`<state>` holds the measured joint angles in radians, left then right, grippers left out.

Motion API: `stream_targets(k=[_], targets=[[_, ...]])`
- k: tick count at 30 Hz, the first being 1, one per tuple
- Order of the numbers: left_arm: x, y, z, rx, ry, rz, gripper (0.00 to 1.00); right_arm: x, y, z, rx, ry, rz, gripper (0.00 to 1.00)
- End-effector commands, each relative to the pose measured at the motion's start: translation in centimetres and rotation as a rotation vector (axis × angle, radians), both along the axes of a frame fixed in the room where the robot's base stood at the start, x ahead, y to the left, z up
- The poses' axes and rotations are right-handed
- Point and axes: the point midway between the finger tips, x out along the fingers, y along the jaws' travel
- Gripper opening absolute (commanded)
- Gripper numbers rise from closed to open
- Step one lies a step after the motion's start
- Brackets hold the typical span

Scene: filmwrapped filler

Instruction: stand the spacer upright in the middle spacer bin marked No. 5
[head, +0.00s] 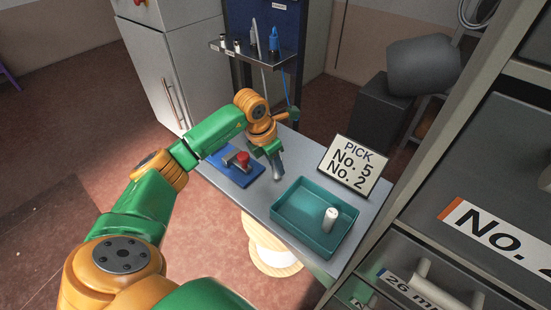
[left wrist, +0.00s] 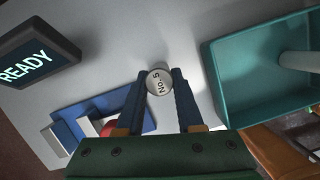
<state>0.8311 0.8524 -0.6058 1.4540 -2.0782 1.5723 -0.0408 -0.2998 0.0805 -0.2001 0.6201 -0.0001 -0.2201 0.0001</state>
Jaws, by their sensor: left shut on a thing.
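A round, pale grey spacer (left wrist: 158,82) shows its end face marked "No. 5" in the left wrist view. My left gripper (left wrist: 161,90) is shut on it, with one blue finger on each side. In the head view my left gripper (head: 269,148) is over the grey bench, between the blue fixture and the teal tray. A second, pale cylinder (head: 330,218) stands in the teal tray (head: 284,226). I cannot make out a bin marked No. 5. My right gripper is not in view.
A sign (head: 354,168) reading "PICK No. 5 No. 2" stands behind the tray. A blue fixture (head: 226,172) with a red knob is on the bench (head: 258,198). A READY display (left wrist: 32,58) shows in the wrist view. Labelled drawers (head: 425,275) rise at right.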

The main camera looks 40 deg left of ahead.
Motion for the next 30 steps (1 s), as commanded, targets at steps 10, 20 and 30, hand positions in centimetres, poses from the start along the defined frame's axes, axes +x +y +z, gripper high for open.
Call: stream_targets(k=[10, 20, 30], targets=[[0.0, 0.0, -0.7, -0.001, -0.003, 0.000, 0.00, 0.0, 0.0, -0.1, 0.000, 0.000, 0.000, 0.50], [0.0, -0.1, -0.6, -0.002, -0.002, 0.000, 0.66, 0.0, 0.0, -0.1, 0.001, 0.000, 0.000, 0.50], [-0.7, 0.3, 2.9, 0.000, -0.010, 0.000, 0.66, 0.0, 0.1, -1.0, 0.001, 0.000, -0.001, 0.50]])
